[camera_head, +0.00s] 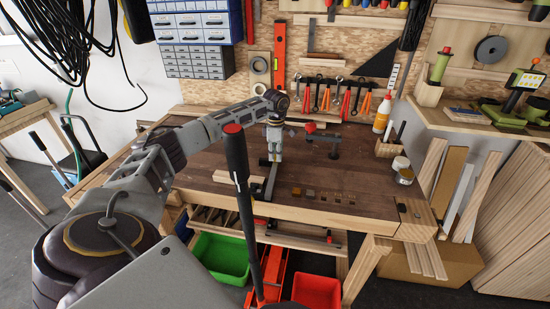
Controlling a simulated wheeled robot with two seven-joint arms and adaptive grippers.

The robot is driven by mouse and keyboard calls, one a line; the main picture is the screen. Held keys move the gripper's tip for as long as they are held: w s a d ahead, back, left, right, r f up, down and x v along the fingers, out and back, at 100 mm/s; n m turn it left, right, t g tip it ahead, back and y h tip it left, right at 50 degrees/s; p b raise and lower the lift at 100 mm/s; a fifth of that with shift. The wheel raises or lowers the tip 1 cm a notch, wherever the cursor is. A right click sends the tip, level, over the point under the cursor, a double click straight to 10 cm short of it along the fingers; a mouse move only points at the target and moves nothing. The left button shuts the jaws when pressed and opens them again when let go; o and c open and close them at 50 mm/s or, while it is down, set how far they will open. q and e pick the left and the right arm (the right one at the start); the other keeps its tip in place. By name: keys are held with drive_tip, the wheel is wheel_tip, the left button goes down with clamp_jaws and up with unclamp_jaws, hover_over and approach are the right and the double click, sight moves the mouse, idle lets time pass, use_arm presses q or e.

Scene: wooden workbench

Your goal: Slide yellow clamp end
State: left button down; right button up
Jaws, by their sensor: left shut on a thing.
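My left gripper (274,156) reaches down over the workbench from the left and is shut at the upper end of a dark bar clamp (269,182). The clamp lies near the bench's front edge, with part of it hanging below the edge. The fingers hide the part they grip, and I cannot make out a yellow end. Another dark clamp with a red part (322,138) is behind and to the right of the gripper, apart from it. My right gripper is not in view.
The wooden workbench (340,185) is mostly clear to the right. Small blocks (311,193) lie near its front edge, and a wood strip (228,178) lies left of the clamp. Green (222,257) and red (318,291) bins are below.

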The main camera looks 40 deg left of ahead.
use_arm(q)
drive_tip(key=shift+w+a, duration=0.3)
drive_tip(key=shift+w, duration=0.3)
drive_tip(key=shift+w+a, duration=0.3)
drive_tip(key=shift+w, duration=0.15)
drive_tip(key=c, duration=1.8)
unclamp_jaws()
drive_tip(key=o, duration=0.4)
drive_tip(key=shift+o, duration=0.2)
drive_tip(key=shift+r, duration=0.6)
wheel_tip(320, 180, up, 11)
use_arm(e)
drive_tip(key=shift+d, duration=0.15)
use_arm(q)
drive_tip(key=shift+f, duration=0.15)
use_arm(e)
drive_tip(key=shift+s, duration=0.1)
